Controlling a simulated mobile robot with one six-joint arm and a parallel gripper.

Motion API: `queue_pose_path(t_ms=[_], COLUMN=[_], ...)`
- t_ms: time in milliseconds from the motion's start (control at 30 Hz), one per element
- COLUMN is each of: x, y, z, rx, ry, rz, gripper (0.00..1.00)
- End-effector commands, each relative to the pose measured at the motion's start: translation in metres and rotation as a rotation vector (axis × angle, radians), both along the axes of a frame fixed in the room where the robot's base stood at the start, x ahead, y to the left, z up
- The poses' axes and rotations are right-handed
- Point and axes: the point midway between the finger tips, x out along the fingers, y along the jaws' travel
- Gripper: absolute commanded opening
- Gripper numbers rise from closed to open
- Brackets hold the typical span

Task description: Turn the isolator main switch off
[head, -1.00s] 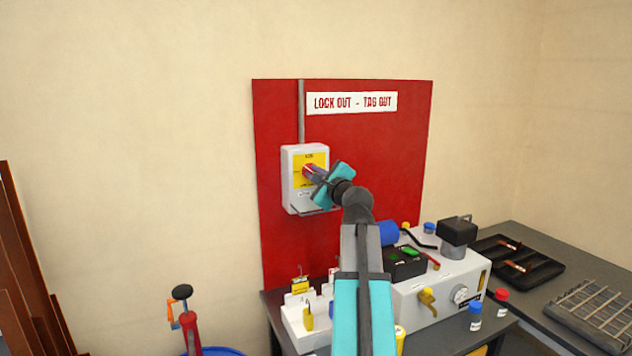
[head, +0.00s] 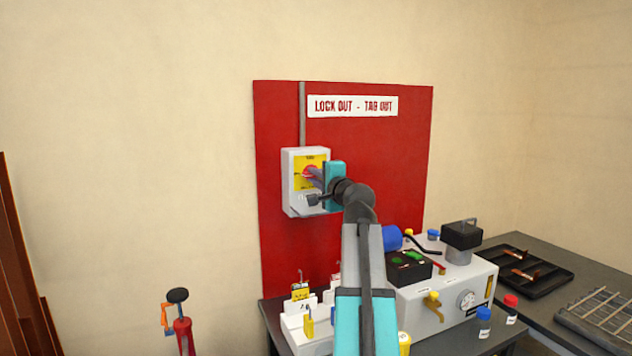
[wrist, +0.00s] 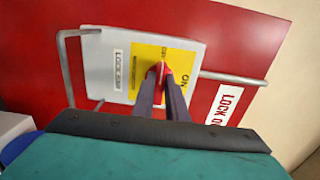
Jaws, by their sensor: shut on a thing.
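The isolator (head: 291,203) is a pale grey box with a yellow plate, mounted on a red board. Its red switch handle (head: 309,171) sits on the yellow plate, partly covered by my gripper (head: 316,176). In the wrist view the red handle (wrist: 160,70) is between the two dark fingers of my gripper (wrist: 161,82), which are shut on it. An "ON" mark shows on the yellow plate (wrist: 142,60) beside the handle, to its right in that view. The fingers hide part of the plate, and I cannot read the handle's exact position.
The red board (head: 400,150) carries a "LOCK OUT - TAG OUT" sign (head: 352,106). Below stands a bench with a grey unit (head: 455,280), tagged padlocks (head: 300,292) and small bottles (head: 484,322). A black tray (head: 562,277) lies right. The wall left of the board is clear.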

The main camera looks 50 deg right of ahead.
Motion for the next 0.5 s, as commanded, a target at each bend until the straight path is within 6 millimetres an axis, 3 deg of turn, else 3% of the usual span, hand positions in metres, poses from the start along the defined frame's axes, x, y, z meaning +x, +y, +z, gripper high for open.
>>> queue_pose_path(t_ms=[433, 467, 500], x=[-0.0002, -0.0002, -0.0002], y=[-0.0002, -0.0003, -0.0003], z=[0.0002, 0.0002, 0.0001], rx=[-0.014, -0.013, -0.013], ry=[0.006, 0.005, 0.005], rz=[-0.001, -0.001, -0.001], gripper=[0.00, 0.17, 0.24])
